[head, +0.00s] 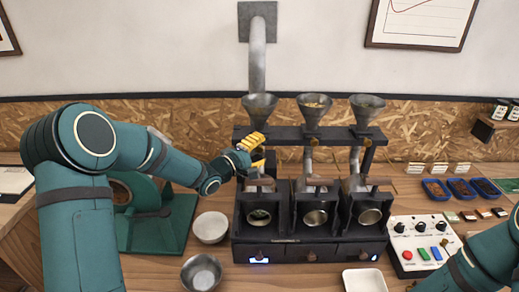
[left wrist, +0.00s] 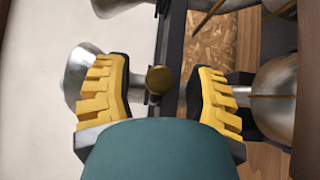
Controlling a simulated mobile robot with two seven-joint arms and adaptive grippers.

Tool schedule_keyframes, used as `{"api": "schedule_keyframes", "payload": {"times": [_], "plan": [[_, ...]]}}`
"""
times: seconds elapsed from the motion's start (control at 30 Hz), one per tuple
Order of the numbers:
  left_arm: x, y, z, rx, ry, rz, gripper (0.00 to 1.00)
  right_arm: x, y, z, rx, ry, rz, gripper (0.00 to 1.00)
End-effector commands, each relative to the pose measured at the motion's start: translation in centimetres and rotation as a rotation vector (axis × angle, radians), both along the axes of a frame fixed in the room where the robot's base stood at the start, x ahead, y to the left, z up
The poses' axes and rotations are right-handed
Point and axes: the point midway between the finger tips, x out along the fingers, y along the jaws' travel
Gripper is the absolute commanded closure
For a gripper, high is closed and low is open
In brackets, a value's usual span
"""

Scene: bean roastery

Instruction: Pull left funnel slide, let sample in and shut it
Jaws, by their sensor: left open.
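The left funnel (head: 259,105) stands at the left end of the dark rack above a three-drum sample roaster (head: 310,245). My left gripper (head: 255,152) is just below this funnel, at the rack's left post. In the left wrist view its yellow-padded fingers (left wrist: 160,95) are open, with a round brass knob (left wrist: 160,78) between them; the pads look apart from it. The slide behind the knob is mostly hidden, so I cannot tell its position. The left drum (head: 259,217) shows something greenish in its mouth. My right gripper is out of view.
The middle funnel (head: 313,106) holds yellowish beans; the right funnel (head: 366,106) stands beside it. Two bowls (head: 211,227) (head: 202,272) and a white tray (head: 364,280) lie in front. A control box (head: 424,243) is at right.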

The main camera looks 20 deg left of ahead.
Motion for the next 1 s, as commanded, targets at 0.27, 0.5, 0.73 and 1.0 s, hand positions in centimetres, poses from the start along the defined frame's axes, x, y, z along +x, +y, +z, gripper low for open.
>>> {"api": "schedule_keyframes", "payload": {"times": [0.27,0.5,0.73,1.0], "plan": [[-3.7,2.2,0.0,0.001,0.0,0.004,0.44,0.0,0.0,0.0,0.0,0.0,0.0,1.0],[-7.8,4.4,0.0,0.0,0.001,0.003,0.44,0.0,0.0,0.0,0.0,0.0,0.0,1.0],[-10.0,5.5,0.0,0.001,0.0,0.0,0.44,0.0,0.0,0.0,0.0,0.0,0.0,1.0],[-10.3,5.7,0.0,0.0,0.0,0.0,0.44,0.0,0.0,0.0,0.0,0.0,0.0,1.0]]}}
